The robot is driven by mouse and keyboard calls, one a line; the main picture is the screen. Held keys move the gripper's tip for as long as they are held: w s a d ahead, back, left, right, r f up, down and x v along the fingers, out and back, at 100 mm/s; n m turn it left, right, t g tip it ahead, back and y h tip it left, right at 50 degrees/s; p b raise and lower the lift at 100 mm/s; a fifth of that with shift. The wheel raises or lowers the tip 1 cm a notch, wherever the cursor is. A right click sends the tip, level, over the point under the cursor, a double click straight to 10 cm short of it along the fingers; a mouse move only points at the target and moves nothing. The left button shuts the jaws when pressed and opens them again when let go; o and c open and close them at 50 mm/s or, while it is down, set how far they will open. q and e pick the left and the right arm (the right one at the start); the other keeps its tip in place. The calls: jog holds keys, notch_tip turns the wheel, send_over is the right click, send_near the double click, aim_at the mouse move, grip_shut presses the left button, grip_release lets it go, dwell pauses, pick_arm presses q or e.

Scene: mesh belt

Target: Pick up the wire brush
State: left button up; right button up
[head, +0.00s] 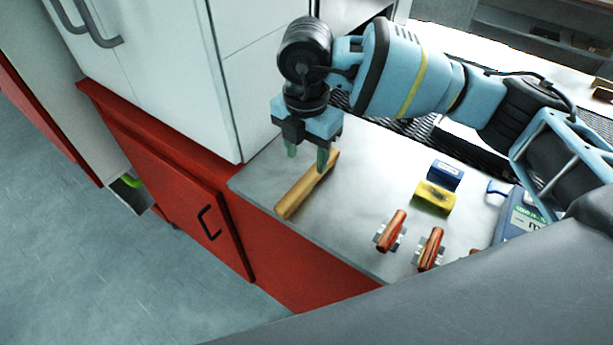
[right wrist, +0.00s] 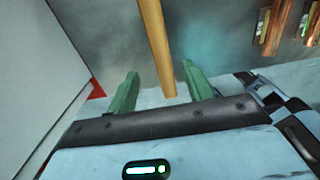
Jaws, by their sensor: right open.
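The wire brush (head: 305,187) appears as a long, light wooden bar lying on the grey counter near its left end. Its bristles are not visible. My right gripper (head: 307,157) is open above the far part of the brush, with its green fingers pointing down. In the right wrist view the wooden bar (right wrist: 157,45) runs between and beyond the two open fingers of the gripper (right wrist: 158,88); I see no finger closed on it. My left gripper is not in view.
Two red-brown pieces with metal parts (head: 391,231) (head: 430,250) lie near the counter's front edge. A yellow block (head: 435,197), a blue box (head: 446,175) and a blue device (head: 520,216) are to the right. A white cabinet (head: 240,70) stands close on the left.

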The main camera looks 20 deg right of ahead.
aim_at(308, 178)
jog(key=shift+w+f, duration=0.1)
jog(key=shift+f, duration=1.15)
jog(key=shift+d+f, duration=0.15)
jog(key=shift+f, duration=2.4)
jog(key=shift+c, duration=0.4)
jog(key=c, duration=1)
jog(key=shift+r, duration=0.15)
